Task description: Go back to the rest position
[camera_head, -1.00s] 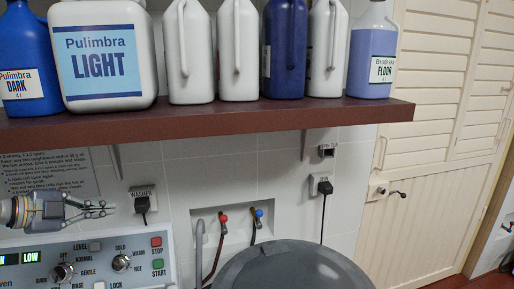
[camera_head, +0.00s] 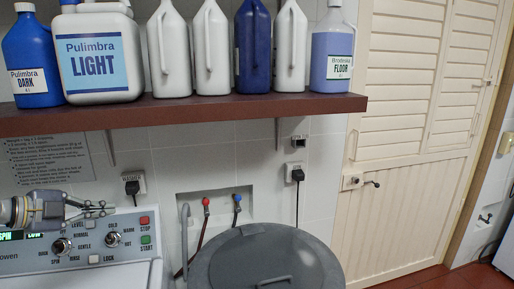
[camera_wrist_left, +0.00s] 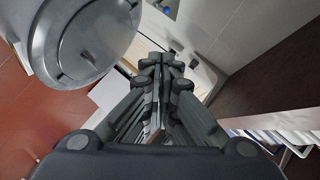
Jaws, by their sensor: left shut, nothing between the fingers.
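My left gripper (camera_head: 99,209) comes in from the left in the head view, in front of the washer's control panel (camera_head: 82,241). Its fingers are together and hold nothing. In the left wrist view the same gripper (camera_wrist_left: 158,66) points away from the camera with its fingers closed. My right gripper does not show in either view.
A brown shelf (camera_head: 180,113) with several bottles hangs above. A grey lidded bin (camera_head: 266,262) stands right of the washer and shows in the left wrist view (camera_wrist_left: 84,38). A louvred cream door (camera_head: 415,130) is at the right. Red floor (camera_head: 425,279) shows by it.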

